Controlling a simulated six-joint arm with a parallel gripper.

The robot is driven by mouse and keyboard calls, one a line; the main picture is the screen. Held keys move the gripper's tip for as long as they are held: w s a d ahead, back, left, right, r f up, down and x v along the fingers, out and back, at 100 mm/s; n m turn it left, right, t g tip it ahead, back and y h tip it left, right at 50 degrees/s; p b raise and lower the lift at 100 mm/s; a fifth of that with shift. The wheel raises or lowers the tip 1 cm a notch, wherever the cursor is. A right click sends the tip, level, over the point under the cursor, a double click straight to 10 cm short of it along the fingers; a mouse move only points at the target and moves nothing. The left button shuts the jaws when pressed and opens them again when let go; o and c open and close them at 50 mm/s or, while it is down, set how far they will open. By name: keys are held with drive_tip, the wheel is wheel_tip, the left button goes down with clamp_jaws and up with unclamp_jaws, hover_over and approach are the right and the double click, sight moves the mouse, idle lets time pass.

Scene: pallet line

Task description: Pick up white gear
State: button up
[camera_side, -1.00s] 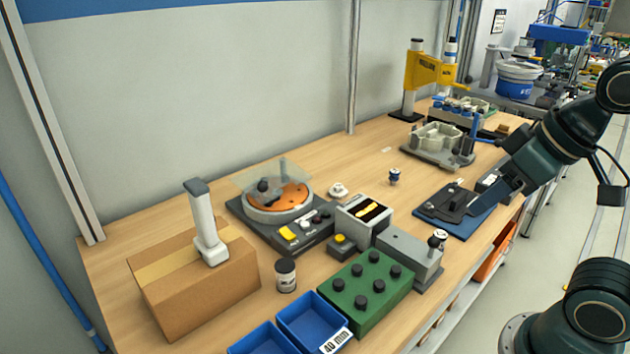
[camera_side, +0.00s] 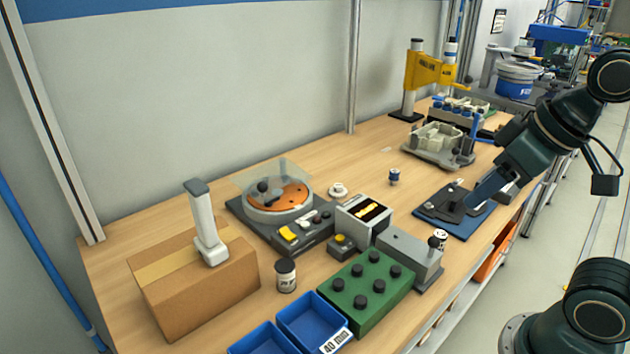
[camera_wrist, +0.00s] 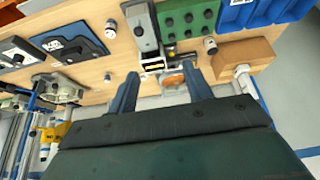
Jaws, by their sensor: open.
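The white gear (camera_side: 338,189) is a small pale round part with a raised middle. It lies on the wooden bench just right of the orange turntable (camera_side: 277,196) in the side view. I cannot make it out clearly in the wrist view. My gripper (camera_side: 474,196) is over the blue mat at the bench's right edge, well to the right of the gear. In the wrist view my gripper (camera_wrist: 160,90) shows two blue fingers spread apart with nothing between them.
The blue mat (camera_side: 463,228) carries a dark fixture. A small blue-and-white part (camera_side: 394,176) stands on the bench. A cardboard box (camera_side: 190,285) is at left. Bench behind the gear is clear.

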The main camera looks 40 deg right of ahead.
drive_tip(key=w+d+r+n+g+y, duration=0.1)
drive_tip(key=w+d+r+n, duration=0.15)
drive_tip(key=w, duration=1.05)
drive_tip(key=w+d+r+n+g+y, duration=0.1)
drive_tip(key=w+d+r+n, duration=0.15)
drive_tip(key=w, duration=0.95)
drive_tip(key=w+d+f+n+g, duration=0.2)
drive_tip(key=w+d+f+n, duration=0.4)
drive_tip(key=w+d+f, duration=0.7)
wheel_tip(320, 180, down, 4)
drive_tip(key=shift+w+r, duration=0.1)
drive_tip(key=shift+w, duration=0.75)
drive_tip(key=shift+a+y, duration=0.1)
drive_tip(key=shift+y, duration=0.2)
hover_over(339, 185)
drive_tip(key=s+d, duration=0.1)
drive_tip(key=d, duration=0.1)
drive_tip(key=shift+s+d+f+x, duration=0.1)
drive_tip(key=shift+s+d+x, duration=0.1)
drive_tip(key=shift+x, duration=1.15)
drive_tip(key=shift+s+d+f+x, duration=0.15)
drive_tip(key=shift+d+x, duration=0.1)
drive_tip(key=shift+x, duration=1.05)
drive_tip(key=shift+s+d+x, duration=0.2)
drive_tip(key=shift+x, duration=1.15)
drive_tip(key=shift+x, duration=2.6)
